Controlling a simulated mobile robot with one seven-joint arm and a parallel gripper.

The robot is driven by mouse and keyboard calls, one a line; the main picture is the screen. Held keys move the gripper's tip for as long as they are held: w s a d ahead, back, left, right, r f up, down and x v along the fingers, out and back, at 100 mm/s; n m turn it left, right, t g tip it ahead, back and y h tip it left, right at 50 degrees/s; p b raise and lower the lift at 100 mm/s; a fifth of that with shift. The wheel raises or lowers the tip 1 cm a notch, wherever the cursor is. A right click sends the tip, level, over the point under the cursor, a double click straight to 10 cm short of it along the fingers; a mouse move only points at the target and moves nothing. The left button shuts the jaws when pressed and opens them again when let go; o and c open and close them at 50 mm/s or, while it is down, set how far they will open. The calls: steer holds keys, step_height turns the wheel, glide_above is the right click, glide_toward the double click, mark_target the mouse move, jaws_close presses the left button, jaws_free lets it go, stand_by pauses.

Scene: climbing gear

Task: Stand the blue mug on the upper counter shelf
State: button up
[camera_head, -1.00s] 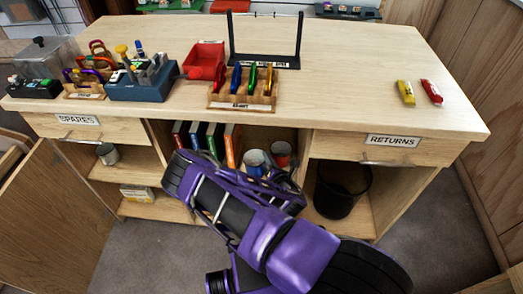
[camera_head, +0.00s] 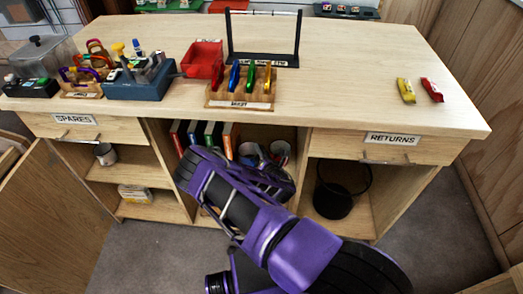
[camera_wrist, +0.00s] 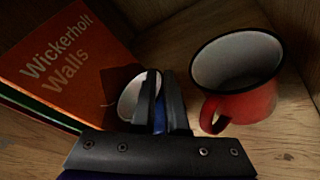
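The blue mug (camera_head: 249,149) stands in the middle open compartment under the counter, mostly hidden by my arm in the head view. In the wrist view its pale inside (camera_wrist: 129,98) shows left of my fingers. My gripper (camera_wrist: 162,100) has its two dark fingers close together with a blue part of the mug between them, seemingly the handle. It looks shut on it; the contact itself is partly hidden. The upper counter shelf is not clearly identifiable; the broad wooden counter top (camera_head: 345,95) is in the head view.
A red mug (camera_wrist: 243,85) stands just right of my fingers. Several books, one orange (camera_wrist: 65,65), stand to the left. A black bin (camera_head: 335,197) is in the right compartment. A carabiner rack (camera_head: 240,100) stands on the counter; its right-middle part is clear.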

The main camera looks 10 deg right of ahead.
steer(key=shift+o, duration=1.4)
steer(key=p+v, duration=0.1)
steer(key=v, duration=1.1)
